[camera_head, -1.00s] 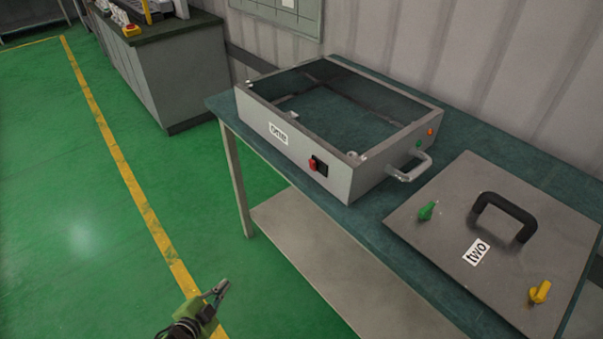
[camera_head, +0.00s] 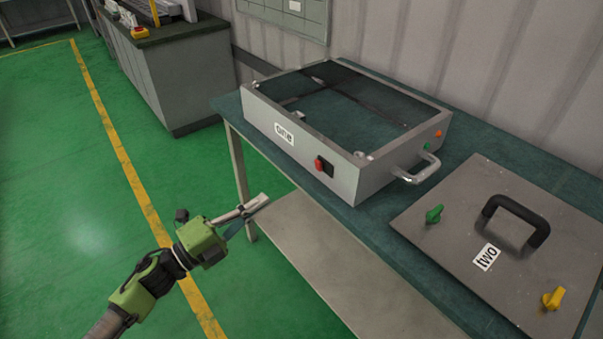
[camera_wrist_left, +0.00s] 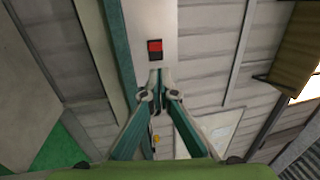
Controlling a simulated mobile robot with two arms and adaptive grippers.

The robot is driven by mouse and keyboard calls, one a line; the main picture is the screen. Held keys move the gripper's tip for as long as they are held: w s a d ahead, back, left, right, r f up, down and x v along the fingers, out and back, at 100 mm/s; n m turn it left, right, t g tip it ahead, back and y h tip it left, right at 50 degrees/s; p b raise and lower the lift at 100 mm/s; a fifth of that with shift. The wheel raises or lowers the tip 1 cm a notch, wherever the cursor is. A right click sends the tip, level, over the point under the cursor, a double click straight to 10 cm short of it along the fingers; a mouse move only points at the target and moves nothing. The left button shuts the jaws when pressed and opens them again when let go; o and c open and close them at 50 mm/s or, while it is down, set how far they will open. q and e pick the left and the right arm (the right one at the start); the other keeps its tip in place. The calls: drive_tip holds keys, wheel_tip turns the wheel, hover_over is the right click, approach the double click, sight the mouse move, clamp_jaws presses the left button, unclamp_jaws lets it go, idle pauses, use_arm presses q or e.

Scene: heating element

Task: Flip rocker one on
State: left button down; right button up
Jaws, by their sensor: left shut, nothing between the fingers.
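The box labelled "one" (camera_head: 345,182) stands on the table. Its front face carries a rocker switch (camera_head: 325,168), with a red part sticking out at the left and a black part at the right. The switch also shows in the left wrist view (camera_wrist_left: 155,49), red above black, just beyond the fingertips. My left gripper (camera_head: 262,202) is shut and empty, in front of and lower left of the switch, pointing toward the box and apart from it. Its fingertips meet in the left wrist view (camera_wrist_left: 158,82). My right gripper is not in view.
A metal panel labelled "two" (camera_head: 470,275), with a black handle, a green knob and a yellow knob, lies right of the box. The green table (camera_head: 232,106) has a lower shelf (camera_head: 300,270). A metal handle (camera_head: 415,175) juts from the box's right side.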

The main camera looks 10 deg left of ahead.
sight(317, 163)
use_arm(q)
drive_tip(key=p+x, duration=0.3)
drive_tip(key=x, duration=0.9)
drive_tip(key=shift+w+d+r, duration=0.1)
drive_tip(key=shift+w+d, duration=0.15)
drive_tip(key=shift+w, duration=0.05)
drive_tip(key=shift+w+d, duration=0.45)
